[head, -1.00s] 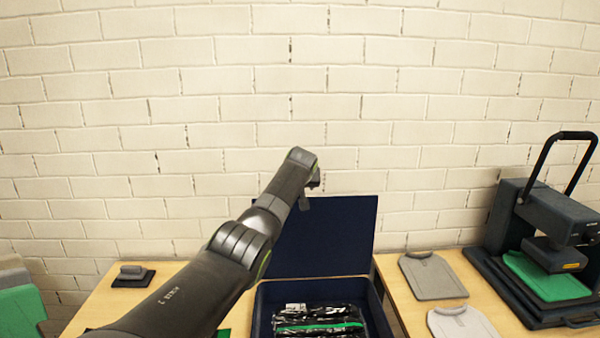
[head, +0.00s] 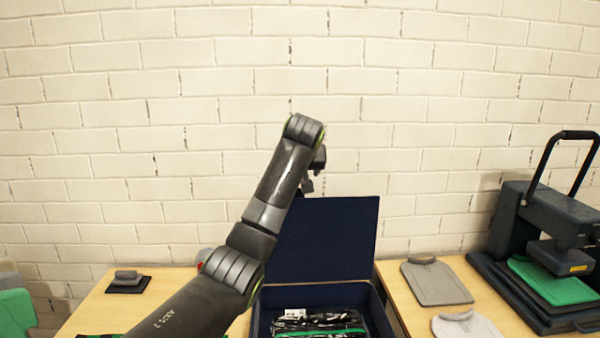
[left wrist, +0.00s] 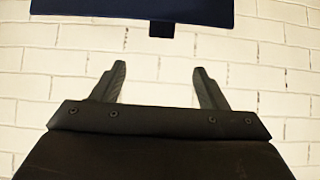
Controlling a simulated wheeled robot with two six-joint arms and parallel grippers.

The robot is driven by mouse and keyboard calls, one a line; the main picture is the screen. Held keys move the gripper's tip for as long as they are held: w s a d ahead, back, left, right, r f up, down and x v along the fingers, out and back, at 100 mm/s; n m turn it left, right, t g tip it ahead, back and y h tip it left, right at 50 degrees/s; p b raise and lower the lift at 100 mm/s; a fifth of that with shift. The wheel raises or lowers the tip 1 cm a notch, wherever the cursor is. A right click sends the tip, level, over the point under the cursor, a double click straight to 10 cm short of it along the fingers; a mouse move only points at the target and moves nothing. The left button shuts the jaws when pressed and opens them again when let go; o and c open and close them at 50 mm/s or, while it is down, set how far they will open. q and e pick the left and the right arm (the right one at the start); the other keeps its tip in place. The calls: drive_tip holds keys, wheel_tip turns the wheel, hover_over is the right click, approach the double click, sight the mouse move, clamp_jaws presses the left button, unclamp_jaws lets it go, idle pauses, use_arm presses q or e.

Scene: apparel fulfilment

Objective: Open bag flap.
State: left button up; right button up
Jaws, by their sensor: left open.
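A navy box (head: 256,311) stands on the table with its flap-like lid (head: 325,236) upright at the back. Inside lie black, shiny packages (head: 312,322) with a green strip. The lower part of the box is cut off by the frame. My left gripper (head: 309,180) is small and partly hidden behind its wrist, near the lid's upper left edge. In the left wrist view my left gripper (left wrist: 162,82) is open and empty. A navy panel (left wrist: 130,10) with a small tab (left wrist: 161,29) shows beyond the fingertips. My right gripper is out of view.
A dark heat press (head: 545,235) with a green pad (head: 555,283) stands at the right. Two grey garment-shaped boards (head: 436,282) lie between it and the box. A small dark block (head: 128,280) sits on the left table. A brick wall (head: 450,80) closes off the back.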

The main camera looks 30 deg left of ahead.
use_arm(q)
drive_tip(key=b+v, duration=0.1)
drive_tip(key=v, duration=0.3)
idle(0.4)
